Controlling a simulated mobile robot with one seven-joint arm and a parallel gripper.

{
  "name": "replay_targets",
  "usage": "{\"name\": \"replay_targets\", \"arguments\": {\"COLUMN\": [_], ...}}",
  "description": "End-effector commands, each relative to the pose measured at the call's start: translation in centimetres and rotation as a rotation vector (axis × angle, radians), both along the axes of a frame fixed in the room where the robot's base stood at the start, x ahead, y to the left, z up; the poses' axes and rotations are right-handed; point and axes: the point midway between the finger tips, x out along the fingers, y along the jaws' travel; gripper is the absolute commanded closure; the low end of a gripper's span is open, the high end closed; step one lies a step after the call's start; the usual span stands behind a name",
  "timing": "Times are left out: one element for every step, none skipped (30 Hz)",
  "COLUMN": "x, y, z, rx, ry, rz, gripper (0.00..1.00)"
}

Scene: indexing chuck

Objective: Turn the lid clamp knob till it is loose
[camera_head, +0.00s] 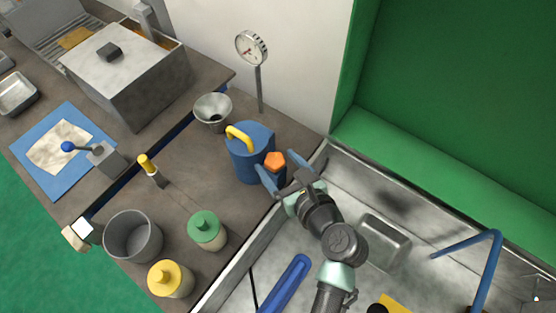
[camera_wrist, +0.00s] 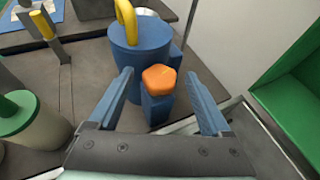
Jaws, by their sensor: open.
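The orange lid clamp knob (camera_head: 275,160) is faceted and sits on a blue block at the side of a blue cylindrical container (camera_head: 250,150) with a yellow handle on its lid. In the wrist view the knob (camera_wrist: 159,79) is between my two blue fingers and a little beyond them, with clear gaps on both sides. My gripper (camera_head: 277,167) is open and empty, with its fingers spread around the knob's sides. It also shows open in the wrist view (camera_wrist: 160,90). I cannot tell exactly how far the fingertips are from the knob in depth.
A metal funnel (camera_head: 213,109) and a dial gauge on a post (camera_head: 251,47) stand behind the container. A green-topped jar (camera_head: 207,230), a yellow-topped jar (camera_head: 170,280) and a grey pot (camera_head: 133,236) stand to the left. A metal sink (camera_head: 345,190) lies under my arm.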

Motion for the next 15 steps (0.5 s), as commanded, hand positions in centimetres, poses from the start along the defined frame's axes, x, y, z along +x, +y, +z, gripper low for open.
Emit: {"name": "replay_targets", "arguments": {"x": [0.30, 0.40, 0.51, 0.55, 0.58, 0.59, 0.59, 0.59, 0.58, 0.57, 0.57, 0.57, 0.56, 0.56, 0.56], "y": [0.16, 0.21, 0.25, 0.27, 0.29, 0.29, 0.29, 0.29, 0.29, 0.29, 0.29, 0.29, 0.28, 0.28, 0.28], "z": [-0.13, -0.17, -0.20, -0.22, -0.25, -0.26, -0.26, -0.26, -0.27, -0.26, -0.26, -0.26, -0.26, -0.26, -0.27], "rx": [0.000, 0.000, -0.001, -0.001, -0.001, -0.001, -0.001, -0.001, -0.001, -0.001, -0.001, -0.001, -0.001, -0.001, -0.001], "ry": [0.000, 0.000, 0.000, 0.000, 0.000, -0.001, -0.001, -0.001, -0.001, 0.000, 0.000, 0.000, 0.000, 0.000, 0.000], "rz": [0.001, 0.001, 0.000, 0.000, 0.000, -0.001, -0.001, -0.001, -0.001, 0.000, 0.000, 0.000, 0.000, 0.000, 0.000], "gripper": [0.18, 0.18, 0.18, 0.18, 0.18, 0.18, 0.18, 0.18, 0.18, 0.18, 0.18, 0.23, 0.28, 0.34, 0.41]}}
